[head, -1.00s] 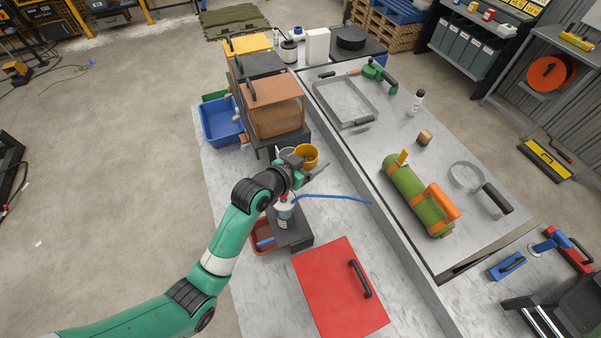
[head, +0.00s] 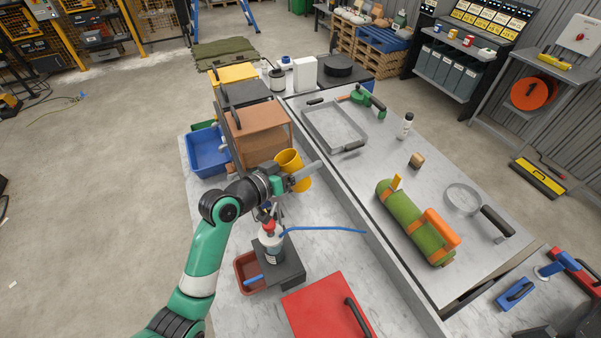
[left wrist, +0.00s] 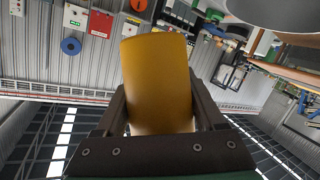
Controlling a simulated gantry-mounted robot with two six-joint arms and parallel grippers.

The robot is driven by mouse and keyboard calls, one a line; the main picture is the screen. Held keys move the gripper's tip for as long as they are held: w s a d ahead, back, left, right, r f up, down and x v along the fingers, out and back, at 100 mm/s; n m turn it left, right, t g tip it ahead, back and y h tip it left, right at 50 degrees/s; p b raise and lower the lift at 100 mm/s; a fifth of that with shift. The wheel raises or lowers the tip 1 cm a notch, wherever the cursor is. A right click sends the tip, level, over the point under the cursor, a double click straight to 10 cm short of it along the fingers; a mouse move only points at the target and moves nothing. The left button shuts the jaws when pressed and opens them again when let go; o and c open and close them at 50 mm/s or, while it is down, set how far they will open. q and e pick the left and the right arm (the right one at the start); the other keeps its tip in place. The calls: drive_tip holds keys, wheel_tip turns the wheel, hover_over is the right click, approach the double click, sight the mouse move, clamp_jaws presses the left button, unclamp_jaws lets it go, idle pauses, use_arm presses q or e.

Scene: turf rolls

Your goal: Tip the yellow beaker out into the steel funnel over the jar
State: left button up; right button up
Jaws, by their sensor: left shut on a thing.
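My left gripper (head: 302,172) is shut on the yellow beaker (head: 288,160), holding it above the bench beside the brown box. In the left wrist view the beaker (left wrist: 157,80) fills the space between the two dark fingers (left wrist: 157,112). Its contents do not show, and its exact tilt is hard to tell. A grey rounded surface (left wrist: 280,12) is close by in that view; I cannot tell whether it is the steel funnel. I cannot make out the funnel or jar in the head view. My right gripper is not in view.
A bottle with a red top (head: 271,247) stands on a dark block (head: 289,273) below my arm, near a blue hose (head: 325,229). The brown box (head: 252,130) is behind the beaker. A red lid (head: 318,306) lies at the front.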

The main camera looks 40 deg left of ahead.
use_arm(q)
drive_tip(key=n+t+b, duration=0.1)
drive_tip(key=n+b, duration=0.2)
drive_tip(key=n+t+b, duration=0.2)
drive_tip(key=n, duration=0.1)
drive_tip(key=n+t+h+b, duration=0.1)
drive_tip(key=n+b, duration=0.2)
drive_tip(key=shift+s+a+f+b, duration=0.1)
drive_tip(key=shift+a+f+b, duration=0.15)
drive_tip(key=shift+f+b, duration=0.1)
drive_tip(key=n+t+y, duration=0.1)
drive_tip(key=n, duration=0.2)
drive_tip(key=a+r+n+t+y, duration=0.1)
drive_tip(key=n, duration=0.2)
drive_tip(key=a+r+n+t+y, duration=0.1)
drive_tip(key=n, duration=0.2)
drive_tip(key=shift+s+a+b, duration=0.2)
drive_tip(key=shift+s+b, duration=0.1)
drive_tip(key=shift+b, duration=0.1)
idle(0.4)
